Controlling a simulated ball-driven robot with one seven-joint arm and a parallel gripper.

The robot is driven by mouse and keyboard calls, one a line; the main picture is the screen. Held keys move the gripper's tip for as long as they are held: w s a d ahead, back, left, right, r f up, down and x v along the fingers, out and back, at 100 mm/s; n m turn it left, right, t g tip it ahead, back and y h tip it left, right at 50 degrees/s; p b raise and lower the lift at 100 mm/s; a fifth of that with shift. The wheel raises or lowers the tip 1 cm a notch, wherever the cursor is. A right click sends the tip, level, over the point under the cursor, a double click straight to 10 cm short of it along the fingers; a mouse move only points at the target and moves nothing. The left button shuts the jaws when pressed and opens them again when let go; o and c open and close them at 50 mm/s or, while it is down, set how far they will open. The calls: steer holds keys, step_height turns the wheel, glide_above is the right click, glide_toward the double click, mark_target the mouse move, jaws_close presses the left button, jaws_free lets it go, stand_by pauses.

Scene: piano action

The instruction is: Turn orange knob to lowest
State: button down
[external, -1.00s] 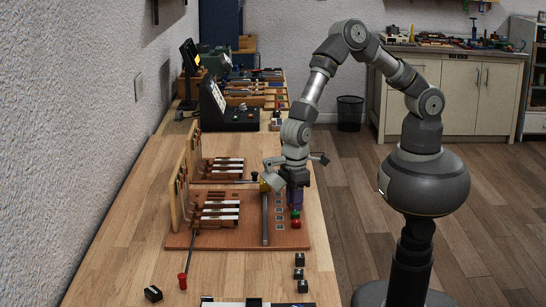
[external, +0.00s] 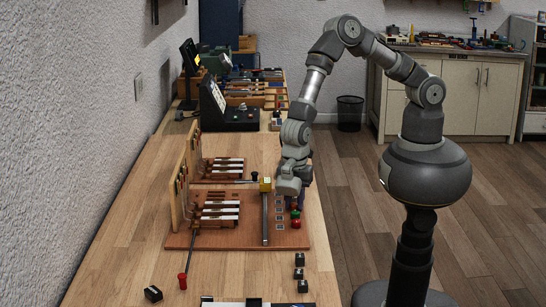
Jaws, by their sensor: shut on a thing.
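The brown piano action board (external: 215,241) lies on the wooden table, with several small knobs in a column near its right edge. My gripper (external: 298,204) points down over this column and is shut on a knob there. The gripped knob is hidden by my wrist and fingers, so its orange colour and its setting cannot be seen. A red knob (external: 296,224) with a green one (external: 296,213) just behind it shows on the near side of my gripper.
A metal rail (external: 265,222) with a yellow block (external: 265,184) on top stands left of my gripper. Hammer rows (external: 220,215) lie further left. Black cubes (external: 299,273) and a red-handled tool (external: 183,281) lie at the front. Bare table (external: 120,250) is at the left.

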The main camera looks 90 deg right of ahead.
mark_target(294, 204)
steer(key=n+p, duration=0.1)
steer(key=n, duration=0.2)
steer(key=shift+r+n, duration=0.1)
steer(key=shift+n, duration=0.2)
steer(key=shift+n+p, duration=0.75)
steer(key=shift+n, duration=1.05)
steer(key=c, duration=1.2)
jaws_free()
steer(key=shift+o, duration=0.2)
step_height(294, 204, up, 8)
steer(key=shift+f+p, duration=0.15)
steer(key=shift+p, duration=0.8)
